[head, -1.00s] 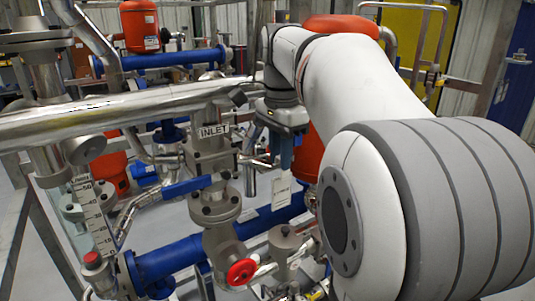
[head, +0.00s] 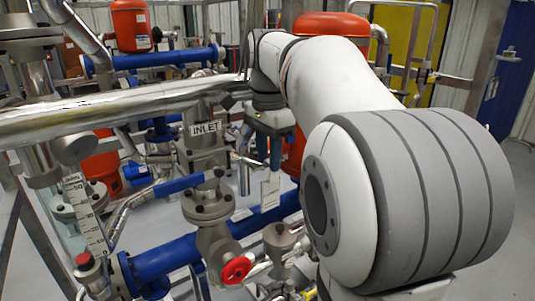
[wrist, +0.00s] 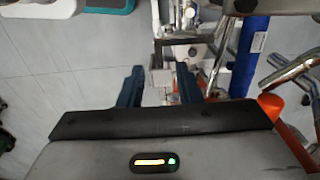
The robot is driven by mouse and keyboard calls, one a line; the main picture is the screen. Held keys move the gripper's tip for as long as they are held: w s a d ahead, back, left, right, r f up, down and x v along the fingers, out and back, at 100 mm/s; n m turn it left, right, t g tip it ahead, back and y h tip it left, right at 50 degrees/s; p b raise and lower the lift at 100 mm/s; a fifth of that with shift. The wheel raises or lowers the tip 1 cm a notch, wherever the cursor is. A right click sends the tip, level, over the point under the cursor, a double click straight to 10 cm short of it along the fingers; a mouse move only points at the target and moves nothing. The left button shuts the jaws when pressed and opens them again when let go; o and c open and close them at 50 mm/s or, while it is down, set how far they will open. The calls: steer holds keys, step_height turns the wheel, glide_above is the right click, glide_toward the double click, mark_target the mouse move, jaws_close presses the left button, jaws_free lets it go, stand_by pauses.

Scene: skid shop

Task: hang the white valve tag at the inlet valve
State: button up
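The white valve tag (head: 270,190) hangs just below my gripper (head: 275,158) in the head view, right of the inlet valve. My gripper points down. In the wrist view its two dark blue fingers (wrist: 160,75) stand a little apart, with pale material between them. The contact is small and hard to see, but the tag stays at the fingertips. The inlet valve (head: 208,203) is grey with a blue lever (head: 179,186). An INLET sign (head: 205,129) is above it. The tag looks apart from the valve.
A silver pipe (head: 110,112) crosses above the valve. A blue pipe (head: 180,252) runs below, near a red handwheel (head: 236,269). A red tank (head: 329,25) stands behind my arm. Open floor (wrist: 75,75) shows at the wrist view's left.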

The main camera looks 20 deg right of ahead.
steer(key=o, duration=0.3)
step_height(320, 180, up, 8)
steer(key=shift+f, duration=0.1)
stand_by(0.4)
